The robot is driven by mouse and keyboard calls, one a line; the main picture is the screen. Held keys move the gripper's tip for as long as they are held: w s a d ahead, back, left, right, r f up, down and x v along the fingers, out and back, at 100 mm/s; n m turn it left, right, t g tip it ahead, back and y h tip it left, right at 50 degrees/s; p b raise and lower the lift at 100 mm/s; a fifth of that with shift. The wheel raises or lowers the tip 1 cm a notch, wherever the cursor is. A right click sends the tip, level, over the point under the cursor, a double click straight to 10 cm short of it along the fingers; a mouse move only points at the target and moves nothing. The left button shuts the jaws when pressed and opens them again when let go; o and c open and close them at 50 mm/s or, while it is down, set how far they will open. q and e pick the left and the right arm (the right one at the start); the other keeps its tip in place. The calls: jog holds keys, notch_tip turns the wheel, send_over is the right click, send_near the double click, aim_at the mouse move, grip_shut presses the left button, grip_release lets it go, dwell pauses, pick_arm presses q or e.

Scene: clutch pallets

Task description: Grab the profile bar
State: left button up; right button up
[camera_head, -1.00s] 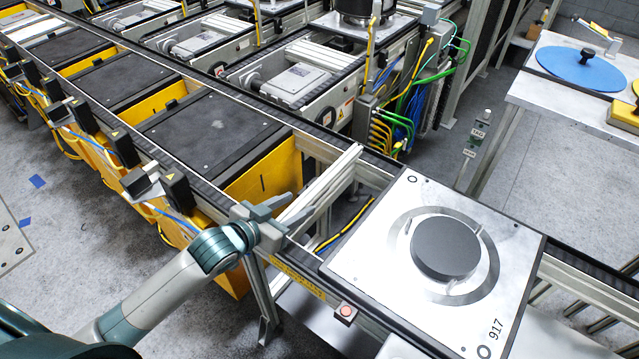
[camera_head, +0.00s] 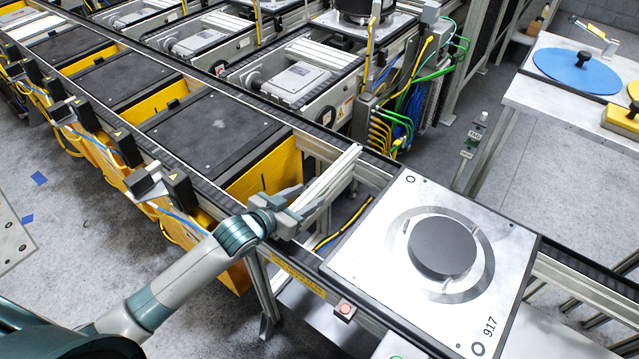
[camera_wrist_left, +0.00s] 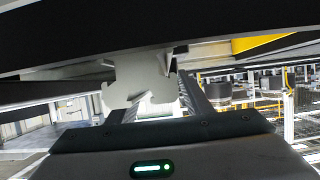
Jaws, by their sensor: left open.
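The profile bar (camera_head: 333,174) is a pale, grooved aluminium bar lying across the conveyor, between the last black-topped yellow unit and the pallet marked 917. My left gripper (camera_head: 299,199) is open at the bar's near end, with one finger on either side in the head view. In the left wrist view the bar's pale end face (camera_wrist_left: 140,82) shows just ahead of the left gripper (camera_wrist_left: 162,98), close to its fingers. Whether the fingers touch the bar cannot be told. My right gripper is not in view.
The metal pallet (camera_head: 385,225) with a black disc stands right of the bar. A yellow unit (camera_head: 270,178) stands left of it. A red button box (camera_head: 345,309) sits on the front rail. Cables (camera_head: 345,222) run in the gap under the bar.

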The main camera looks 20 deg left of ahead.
pick_arm(q)
jog(key=shift+w+d+f, duration=0.1)
jog(key=shift+w+f, duration=0.1)
jog(key=shift+w, duration=0.1)
grip_shut()
jog(key=shift+r, duration=0.1)
jog(key=shift+r, duration=0.1)
jog(key=shift+r+b, duration=0.3)
jog(key=shift+r, duration=0.2)
notch_tip(320, 180, up, 2)
jog(key=shift+r+b, duration=0.2)
jog(key=shift+b, duration=0.25)
jog(key=s+d+r+b, duration=0.2)
jog(key=s+d+r, duration=0.5)
jog(key=d, duration=0.1)
jog(key=shift+s+d+r, duration=0.2)
jog(key=shift+s+d, duration=0.15)
jog(key=shift+s, duration=0.05)
